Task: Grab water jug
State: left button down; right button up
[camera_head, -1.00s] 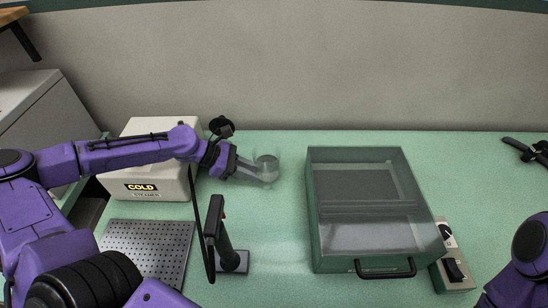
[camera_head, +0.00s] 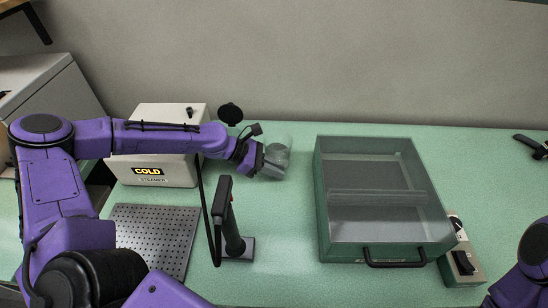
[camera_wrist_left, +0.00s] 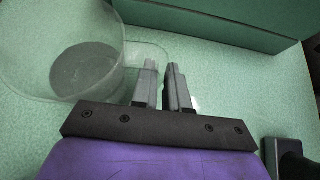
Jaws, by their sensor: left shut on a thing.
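The water jug (camera_head: 277,152) is a clear, see-through cup-like vessel standing on the green table behind the middle. My left gripper (camera_head: 270,165) reaches it from the left. In the left wrist view the jug (camera_wrist_left: 70,62) is at the upper left, with a clear loop handle at its right side. The fingers of my left gripper (camera_wrist_left: 160,72) are close together at this handle, shut on it. The jug looks upright. Its contents are hard to make out. My right gripper is out of view; only part of the right arm shows at the lower right.
A white steamer box (camera_head: 153,150) marked COLD stands behind the left arm. A black-handled tool (camera_head: 232,220) stands upright near a perforated metal plate (camera_head: 158,236). A green case with a clear lid (camera_head: 326,215) lies right of the jug. A switch box (camera_head: 463,265) sits beside it.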

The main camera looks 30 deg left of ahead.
pick_arm(q)
jog(key=shift+s+r, duration=0.1)
jog(key=shift+a+r+p, duration=0.1)
jog(key=shift+r+p, duration=0.2)
jog(key=shift+r, duration=0.25)
notch_tip(320, 180, up, 9)
jog(key=p, duration=0.2)
jog(key=shift+f, duration=0.2)
dwell(0.6)
